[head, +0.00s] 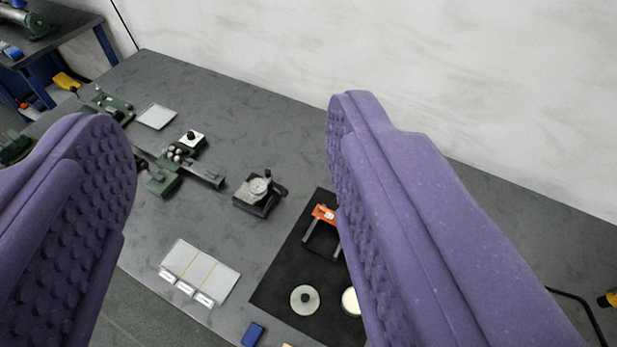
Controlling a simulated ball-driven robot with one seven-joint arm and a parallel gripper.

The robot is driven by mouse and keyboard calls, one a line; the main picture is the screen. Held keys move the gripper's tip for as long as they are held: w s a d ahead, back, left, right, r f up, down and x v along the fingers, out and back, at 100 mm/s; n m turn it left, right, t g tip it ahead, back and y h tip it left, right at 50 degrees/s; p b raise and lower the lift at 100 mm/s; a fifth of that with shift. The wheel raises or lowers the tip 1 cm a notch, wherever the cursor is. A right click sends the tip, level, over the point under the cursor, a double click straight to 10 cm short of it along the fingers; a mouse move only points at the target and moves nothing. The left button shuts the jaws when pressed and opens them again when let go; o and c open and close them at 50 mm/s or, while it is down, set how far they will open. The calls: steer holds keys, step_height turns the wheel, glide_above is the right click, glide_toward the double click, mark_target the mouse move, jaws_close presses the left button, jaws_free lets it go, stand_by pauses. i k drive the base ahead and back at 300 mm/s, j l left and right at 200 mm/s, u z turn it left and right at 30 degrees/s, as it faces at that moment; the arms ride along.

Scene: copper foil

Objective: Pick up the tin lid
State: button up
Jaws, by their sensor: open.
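My gripper (230,125) is open and empty, its two purple, studded fingers wide apart and high above the grey bench. A round pale grey-green disc with a dark centre (304,299) lies on the black mat (280,290) low in the picture. A cream round thing (350,301) is just right of it, partly hidden by my right finger. Either may be the tin lid; I cannot tell which for sure. Both are lower in the picture than the fingertips, and neither is touched.
An orange-handled frame tool (323,213) lies on the mat. A dial gauge block (259,192), a green device (175,165), a white three-part tray (200,272) and a blue block (253,334) are on the bench. A pale wall (420,60) stands behind.

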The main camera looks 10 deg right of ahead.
mark_target(305, 300)
steer(key=k+j+z, duration=0.2)
steer(key=k+z, duration=0.15)
steer(key=k+j+z, duration=0.1)
steer(key=k+z, duration=0.25)
